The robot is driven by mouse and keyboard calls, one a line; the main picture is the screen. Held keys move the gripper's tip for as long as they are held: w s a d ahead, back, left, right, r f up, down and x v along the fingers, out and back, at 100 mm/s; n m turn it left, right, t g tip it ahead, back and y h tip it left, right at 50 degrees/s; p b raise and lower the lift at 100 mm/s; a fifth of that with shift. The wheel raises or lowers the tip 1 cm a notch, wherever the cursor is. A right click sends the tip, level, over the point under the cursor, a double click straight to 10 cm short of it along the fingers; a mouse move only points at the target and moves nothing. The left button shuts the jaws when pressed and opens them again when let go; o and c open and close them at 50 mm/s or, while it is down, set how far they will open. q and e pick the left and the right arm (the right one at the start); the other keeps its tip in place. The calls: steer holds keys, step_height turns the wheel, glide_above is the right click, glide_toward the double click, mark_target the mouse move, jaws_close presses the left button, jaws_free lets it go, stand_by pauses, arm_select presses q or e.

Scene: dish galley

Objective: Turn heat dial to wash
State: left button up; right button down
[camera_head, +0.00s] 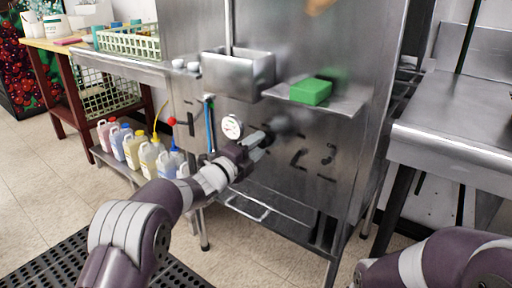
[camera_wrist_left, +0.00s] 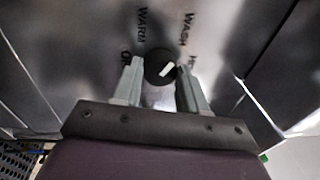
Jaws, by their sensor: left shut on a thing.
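The heat dial (camera_wrist_left: 152,62) is a round black knob with a white pointer mark, on a steel panel. In the left wrist view it sits between the fingertips of my left gripper (camera_wrist_left: 160,68), which is shut on it. The pointer slants up and to the right, toward the side with the WASH label (camera_wrist_left: 187,28) and a partly hidden label starting with H. WARM (camera_wrist_left: 142,24) is at upper left and another label is half covered by the left finger. In the head view my left gripper (camera_head: 262,139) reaches the panel and largely hides the dial. My right gripper is out of view.
A white gauge (camera_head: 232,127) and a red-knobbed lever (camera_head: 172,121) are left of the dial. A steel box (camera_head: 238,75) and a ledge with a green block (camera_head: 311,91) are above. Jugs (camera_head: 150,158) stand on a low shelf; a steel counter (camera_head: 455,145) is at right.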

arm_select(q)
steer(key=o, duration=1)
steer(key=shift+o, duration=0.2)
steer(key=shift+s, duration=0.1)
steer(key=p+v, duration=0.3)
steer(key=v, duration=0.9)
steer(key=shift+s+a, duration=0.15)
steer(key=shift+s, duration=0.1)
